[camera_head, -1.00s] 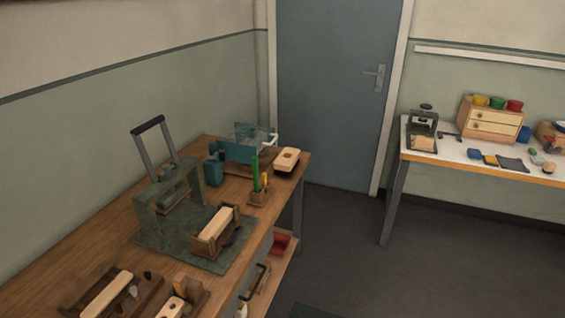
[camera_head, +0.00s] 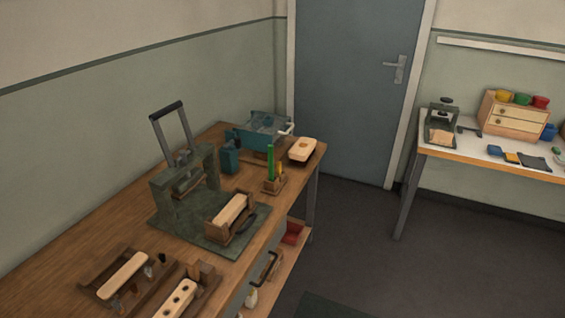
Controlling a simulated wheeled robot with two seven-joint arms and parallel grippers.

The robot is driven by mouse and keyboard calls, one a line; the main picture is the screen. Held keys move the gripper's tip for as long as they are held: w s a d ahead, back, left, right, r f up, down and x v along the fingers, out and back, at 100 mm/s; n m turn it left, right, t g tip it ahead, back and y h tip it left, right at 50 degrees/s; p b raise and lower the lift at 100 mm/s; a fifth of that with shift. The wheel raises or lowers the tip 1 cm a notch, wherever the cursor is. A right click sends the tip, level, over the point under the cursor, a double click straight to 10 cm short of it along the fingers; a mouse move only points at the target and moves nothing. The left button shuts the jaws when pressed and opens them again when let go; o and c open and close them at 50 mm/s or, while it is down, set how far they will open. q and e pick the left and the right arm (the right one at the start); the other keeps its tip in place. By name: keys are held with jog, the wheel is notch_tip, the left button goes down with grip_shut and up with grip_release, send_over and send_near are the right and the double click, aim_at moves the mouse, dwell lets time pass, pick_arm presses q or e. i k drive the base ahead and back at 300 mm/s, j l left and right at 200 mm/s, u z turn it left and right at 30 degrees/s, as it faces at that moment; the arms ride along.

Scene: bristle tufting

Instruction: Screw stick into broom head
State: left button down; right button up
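Pale wooden blocks that look like brush or broom heads lie on the wooden workbench (camera_head: 85,245) at the left. One block with a hole (camera_head: 303,149) lies at the bench's far right corner. One block (camera_head: 231,212) sits in a wooden holder by the green-grey press. Another block (camera_head: 123,275) lies in a wooden tray at the front, and a block with several dark holes (camera_head: 177,299) is next to it. I cannot tell which is the task's broom head. I see no broom stick. Neither of my grippers is in view.
A press (camera_head: 185,183) with a raised lever stands on the bench, with a teal machine (camera_head: 252,140) behind. A green upright item (camera_head: 270,162) stands in a small holder. A second table (camera_head: 480,158) with drawers (camera_head: 513,116) is at the right. Dark floor lies open between them.

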aim_at(303, 151)
jog(key=z, duration=0.75)
jog(key=i, duration=4.25)
jog(key=u, duration=3.75)
